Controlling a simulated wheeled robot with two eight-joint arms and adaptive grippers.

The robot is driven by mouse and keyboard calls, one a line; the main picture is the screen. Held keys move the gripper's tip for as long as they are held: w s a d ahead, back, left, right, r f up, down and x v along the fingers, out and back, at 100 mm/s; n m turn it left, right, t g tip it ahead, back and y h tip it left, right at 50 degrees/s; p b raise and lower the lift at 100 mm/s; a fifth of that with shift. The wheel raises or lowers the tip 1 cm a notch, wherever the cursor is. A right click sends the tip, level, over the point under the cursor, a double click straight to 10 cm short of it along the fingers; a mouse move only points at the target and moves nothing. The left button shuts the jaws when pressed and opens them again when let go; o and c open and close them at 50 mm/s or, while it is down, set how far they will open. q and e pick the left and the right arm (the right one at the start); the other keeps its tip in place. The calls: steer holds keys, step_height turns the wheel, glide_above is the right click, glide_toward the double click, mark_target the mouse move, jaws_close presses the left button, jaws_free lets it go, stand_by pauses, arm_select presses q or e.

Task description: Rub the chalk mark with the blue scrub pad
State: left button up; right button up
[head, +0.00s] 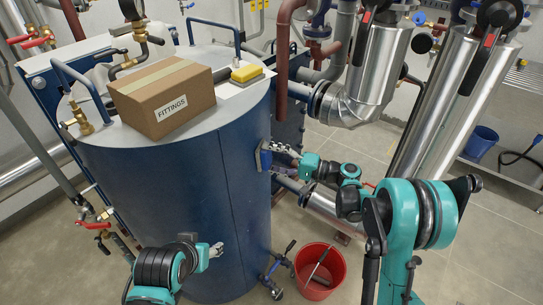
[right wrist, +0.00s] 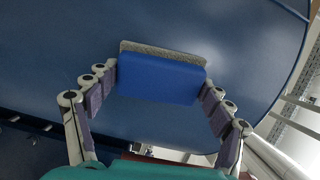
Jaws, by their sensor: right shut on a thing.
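The blue scrub pad (right wrist: 160,78) is a blue block with a grey rough layer on its far side. My right gripper (head: 276,154) is shut on it, with a finger at each end in the right wrist view. The pad (head: 264,156) is upright at the right side of the dark blue tank (head: 180,190), grey layer facing the wall. It is against or very close to the wall; I cannot tell if it touches. I see no chalk mark in either view. My left gripper (head: 214,250) is low in front of the tank; its jaw opening is unclear.
On the tank top are a cardboard box (head: 163,98) labelled FITTINGS and a yellow sponge (head: 247,73). A red bucket (head: 333,254) stands on the floor to the right, by a valve (head: 277,270). Silver pipes (head: 375,65) rise behind.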

steer(key=shift+s, duration=0.1)
steer(key=shift+d, duration=0.3)
steer(key=shift+v, duration=2.65)
steer(key=v, duration=0.3)
steer(key=shift+r, duration=0.1)
